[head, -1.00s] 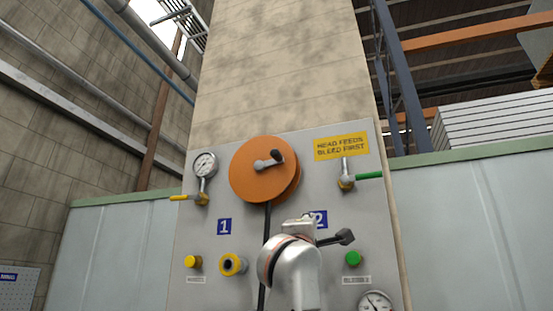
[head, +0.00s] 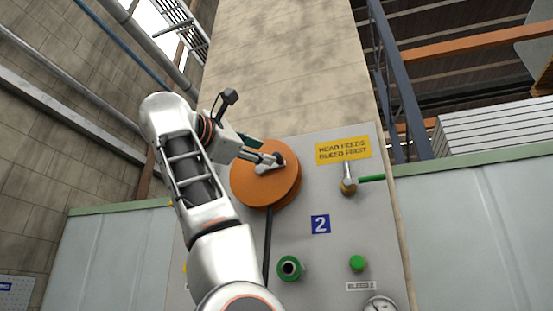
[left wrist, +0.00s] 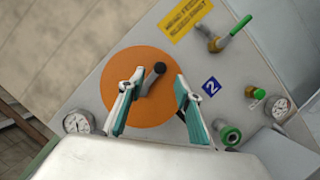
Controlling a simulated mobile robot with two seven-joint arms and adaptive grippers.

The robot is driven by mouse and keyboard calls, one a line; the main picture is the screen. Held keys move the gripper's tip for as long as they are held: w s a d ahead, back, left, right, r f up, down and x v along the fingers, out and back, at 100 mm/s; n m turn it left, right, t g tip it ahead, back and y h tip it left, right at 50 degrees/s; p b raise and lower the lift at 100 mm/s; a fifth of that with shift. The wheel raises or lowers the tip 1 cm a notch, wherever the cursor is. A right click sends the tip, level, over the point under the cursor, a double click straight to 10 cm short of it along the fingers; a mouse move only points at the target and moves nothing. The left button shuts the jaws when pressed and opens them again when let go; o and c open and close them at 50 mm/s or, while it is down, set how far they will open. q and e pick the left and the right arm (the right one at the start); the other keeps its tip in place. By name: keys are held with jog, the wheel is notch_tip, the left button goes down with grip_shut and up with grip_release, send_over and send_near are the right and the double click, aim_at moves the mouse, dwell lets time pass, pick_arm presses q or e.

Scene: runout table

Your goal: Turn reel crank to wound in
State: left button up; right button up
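The orange reel (head: 262,192) is mounted on the grey panel, with a dark hose hanging down from it. In the left wrist view the reel (left wrist: 128,58) carries a grey crank (left wrist: 145,84) with a black knob (left wrist: 159,68) pointing up and right. My left gripper (head: 277,160) is in front of the reel and hides most of the crank in the head view. In the left wrist view my left gripper (left wrist: 160,76) is open, with its fingers apart on either side of the crank knob. I cannot tell whether a finger touches it. My right gripper is out of view.
The panel holds a green-handled valve (head: 349,180), a yellow sign (head: 343,150), a blue 2 plate (head: 320,224), a green fitting (head: 290,268), a green button (head: 357,262) and a gauge (head: 380,306). Another gauge (left wrist: 77,123) shows in the wrist view.

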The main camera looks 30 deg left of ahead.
aim_at(277, 161)
pick_arm(q)
jog(key=p+x, duration=0.3)
jog(key=x, duration=0.4)
jog(key=shift+a, duration=0.1)
jog(key=shift+w, duration=0.35)
jog(key=c, duration=0.7)
grip_shut()
